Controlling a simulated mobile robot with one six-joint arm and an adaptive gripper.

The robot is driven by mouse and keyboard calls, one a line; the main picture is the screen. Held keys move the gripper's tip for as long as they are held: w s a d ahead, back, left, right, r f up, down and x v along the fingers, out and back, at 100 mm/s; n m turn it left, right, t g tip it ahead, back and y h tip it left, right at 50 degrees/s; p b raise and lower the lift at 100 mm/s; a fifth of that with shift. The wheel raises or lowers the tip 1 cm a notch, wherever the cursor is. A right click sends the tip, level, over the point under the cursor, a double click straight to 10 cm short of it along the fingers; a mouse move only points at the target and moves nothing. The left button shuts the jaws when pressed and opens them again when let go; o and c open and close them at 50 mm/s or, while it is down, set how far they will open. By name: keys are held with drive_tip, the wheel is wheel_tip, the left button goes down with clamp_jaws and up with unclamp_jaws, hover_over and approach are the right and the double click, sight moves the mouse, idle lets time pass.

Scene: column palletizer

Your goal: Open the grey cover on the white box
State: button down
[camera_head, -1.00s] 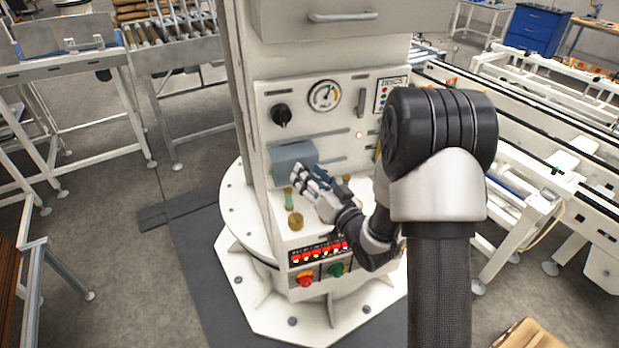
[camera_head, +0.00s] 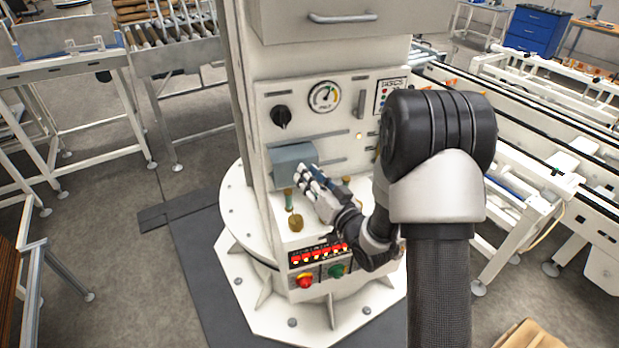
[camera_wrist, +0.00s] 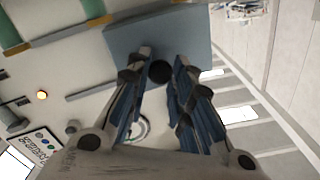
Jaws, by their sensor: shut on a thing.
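The grey cover (camera_head: 291,156) is a blue-grey block on the front of the white box (camera_head: 345,145), left of its middle and below a black knob. It looks closed. In the wrist view the cover (camera_wrist: 165,32) is at the top, behind my fingertips. My gripper (camera_head: 302,174) is at the cover's lower right front in the head view. The exact contact is hidden.
The black knob (camera_head: 281,117) and a round gauge (camera_head: 324,96) sit above the cover. Brass-topped fittings (camera_head: 295,222) stand on the ledge just below my gripper. Red and green buttons (camera_head: 305,280) are lower down.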

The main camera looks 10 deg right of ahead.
idle(0.3)
drive_tip(key=d+b, duration=0.1)
drive_tip(key=d, duration=1)
drive_tip(key=shift+w+b, duration=0.3)
drive_tip(key=shift+w, duration=0.15)
drive_tip(key=shift+d, duration=0.1)
drive_tip(key=c, duration=1.4)
unclamp_jaws()
drive_tip(key=shift+s, duration=0.15)
drive_tip(key=v, duration=1.1)
drive_tip(key=shift+s, duration=0.35)
